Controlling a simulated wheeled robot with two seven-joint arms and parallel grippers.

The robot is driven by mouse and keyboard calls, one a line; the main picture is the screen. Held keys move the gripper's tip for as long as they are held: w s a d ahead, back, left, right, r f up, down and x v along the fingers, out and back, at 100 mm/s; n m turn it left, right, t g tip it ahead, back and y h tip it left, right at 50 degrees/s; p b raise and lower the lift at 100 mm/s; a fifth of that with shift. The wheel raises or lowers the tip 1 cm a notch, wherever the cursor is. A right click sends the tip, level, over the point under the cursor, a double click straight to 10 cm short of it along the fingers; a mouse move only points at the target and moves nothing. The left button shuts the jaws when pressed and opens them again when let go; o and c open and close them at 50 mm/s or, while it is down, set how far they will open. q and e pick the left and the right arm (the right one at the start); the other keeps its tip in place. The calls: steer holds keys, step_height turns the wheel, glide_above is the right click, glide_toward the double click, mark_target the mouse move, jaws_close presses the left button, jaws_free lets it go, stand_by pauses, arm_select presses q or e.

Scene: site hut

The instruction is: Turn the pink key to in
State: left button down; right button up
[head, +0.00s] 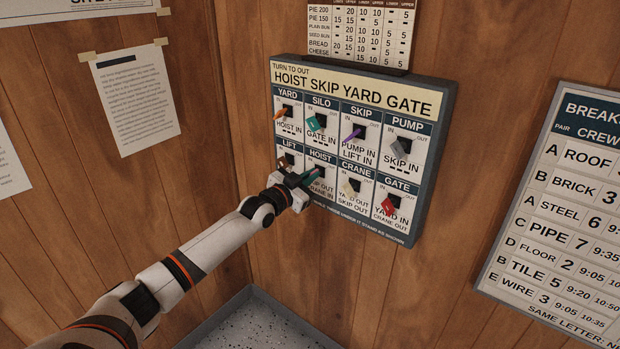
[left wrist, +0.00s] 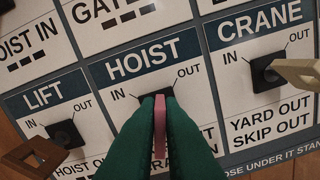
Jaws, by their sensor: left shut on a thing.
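The pink key (left wrist: 160,125) stands in the lock labelled HOIST, in the bottom row of the key panel (head: 447,130). It also shows as a thin pink strip in the head view (head: 317,174). My left gripper (head: 311,178) is at this lock, its two green fingers shut on the key's flat grip from both sides. The HOIST lock has IN marked at upper left and OUT at upper right. The fingers cover much of the lock, and I cannot tell exactly which mark the key points to. My right gripper is not in view.
A brown key (left wrist: 30,152) in LIFT and a beige key (left wrist: 297,72) in CRANE stick out on either side of my fingers. Other locks hold orange (head: 281,113), teal (head: 314,122), purple (head: 353,133), grey (head: 399,146) and red (head: 388,207) keys.

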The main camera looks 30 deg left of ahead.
arm_select(q)
steer(key=n, duration=0.3)
steer(key=n+b, duration=0.1)
steer(key=n, duration=0.7)
steer(key=shift+a+f+b, duration=0.1)
steer(key=shift+a+b, duration=0.25)
steer(key=shift+b, duration=0.05)
steer(key=shift+n, duration=0.4)
steer(key=c, duration=1.6)
jaws_free()
steer(key=shift+o, duration=0.2)
steer(key=s+a, duration=0.1)
steer(key=s, duration=1.1)
steer(key=shift+b, duration=0.35)
